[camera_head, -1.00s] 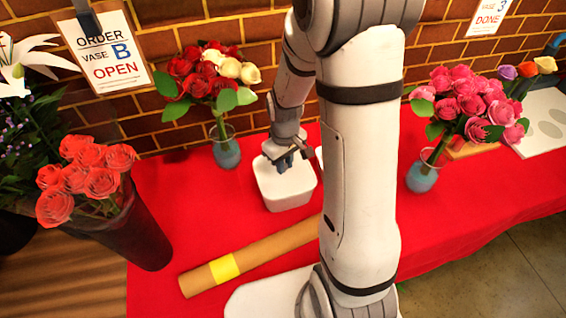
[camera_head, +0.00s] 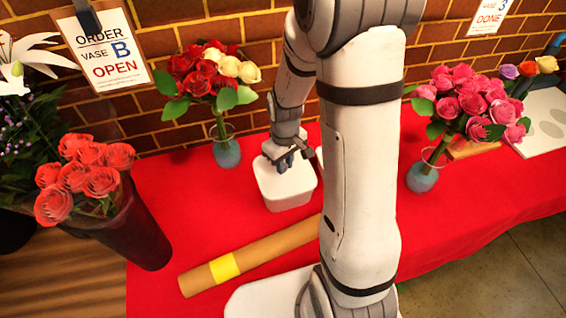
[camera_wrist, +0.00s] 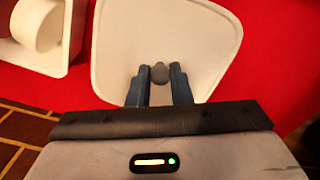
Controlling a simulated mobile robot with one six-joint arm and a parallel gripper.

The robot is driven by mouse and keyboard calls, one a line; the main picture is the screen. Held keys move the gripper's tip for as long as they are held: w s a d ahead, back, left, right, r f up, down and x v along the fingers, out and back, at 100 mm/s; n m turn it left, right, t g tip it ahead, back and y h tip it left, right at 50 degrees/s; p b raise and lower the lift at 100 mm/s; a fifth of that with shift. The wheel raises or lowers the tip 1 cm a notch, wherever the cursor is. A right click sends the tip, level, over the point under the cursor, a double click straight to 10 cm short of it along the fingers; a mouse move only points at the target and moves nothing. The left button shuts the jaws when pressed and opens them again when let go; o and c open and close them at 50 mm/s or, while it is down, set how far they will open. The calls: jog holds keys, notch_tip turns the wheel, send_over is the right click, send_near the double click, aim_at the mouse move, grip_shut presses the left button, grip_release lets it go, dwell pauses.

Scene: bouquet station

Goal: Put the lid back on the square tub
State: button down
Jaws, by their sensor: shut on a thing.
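The white square tub (camera_head: 288,192) stands on the red cloth in the head view, behind the cardboard tube. The white lid (camera_wrist: 165,30) fills the upper middle of the wrist view, with a small grey knob (camera_wrist: 159,73) on it. My gripper (camera_wrist: 159,78) has its two blue fingers on either side of this knob and is shut on it. In the head view my gripper (camera_head: 285,160) is over the tub's top. The lid appears to lie at the tub's rim, but I cannot tell whether it is fully seated.
A cardboard tube (camera_head: 260,252) with a yellow band lies in front of the tub. Vases (camera_head: 227,152) and (camera_head: 421,177) with flowers stand behind left and at right. A dark bucket of roses (camera_head: 135,230) is at left. A white holder with a roll (camera_wrist: 38,28) is beside the lid.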

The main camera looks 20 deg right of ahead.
dwell(0.4)
jog(key=c, duration=1.2)
grip_release()
jog(key=shift+c, duration=0.2)
jog(key=shift+o, duration=0.5)
jog(key=o, duration=0.4)
jog(key=shift+r+p, duration=2.4)
jog(key=shift+r, duration=1.1)
jog(key=shift+c, duration=0.4)
